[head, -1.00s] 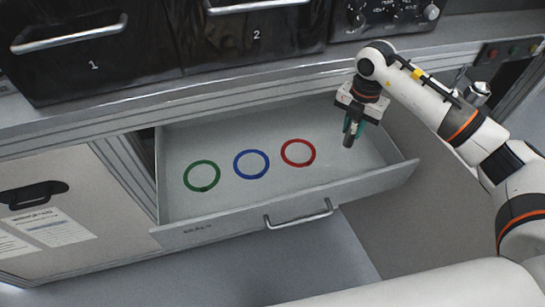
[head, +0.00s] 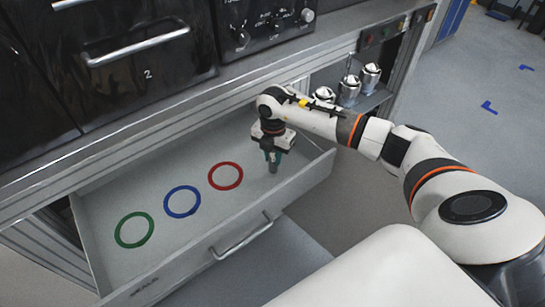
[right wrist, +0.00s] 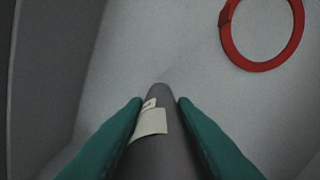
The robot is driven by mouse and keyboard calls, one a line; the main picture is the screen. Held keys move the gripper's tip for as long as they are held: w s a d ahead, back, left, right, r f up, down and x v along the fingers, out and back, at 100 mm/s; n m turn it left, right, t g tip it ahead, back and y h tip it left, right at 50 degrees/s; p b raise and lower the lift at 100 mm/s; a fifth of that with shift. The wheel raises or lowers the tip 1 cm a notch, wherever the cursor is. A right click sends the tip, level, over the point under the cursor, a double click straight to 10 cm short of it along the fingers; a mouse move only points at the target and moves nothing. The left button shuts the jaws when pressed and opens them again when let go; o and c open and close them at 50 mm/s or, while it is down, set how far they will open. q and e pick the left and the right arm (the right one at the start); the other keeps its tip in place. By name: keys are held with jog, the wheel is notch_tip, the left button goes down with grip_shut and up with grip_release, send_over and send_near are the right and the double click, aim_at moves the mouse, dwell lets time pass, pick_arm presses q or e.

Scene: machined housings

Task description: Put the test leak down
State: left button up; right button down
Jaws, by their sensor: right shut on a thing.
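My right gripper (head: 272,156) is shut on the test leak (head: 273,166), a small dark grey cylinder. In the right wrist view the test leak (right wrist: 158,120) has a pale label and sits between two green fingers. The gripper is over the right end of the open drawer (head: 215,246), to the right of the red ring (head: 225,176). I cannot tell whether the test leak touches the drawer floor. The blue ring (head: 182,202) and the green ring (head: 134,230) lie further left on the drawer floor. The red ring also shows in the right wrist view (right wrist: 228,40). My left gripper is out of view.
Black numbered drawer fronts (head: 150,60) and a control panel (head: 268,22) stand above the open drawer. Several metal canisters (head: 349,88) stand on a shelf behind my right arm. The drawer floor around the rings is clear.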

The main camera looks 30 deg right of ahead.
jog(key=shift+f, duration=0.75)
jog(key=shift+f, duration=0.1)
jog(key=c, duration=1.2)
grip_release()
jog(key=shift+r, duration=0.6)
notch_tip(320, 180, up, 11)
jog(key=shift+r+b, duration=0.1)
jog(key=shift+b, duration=0.55)
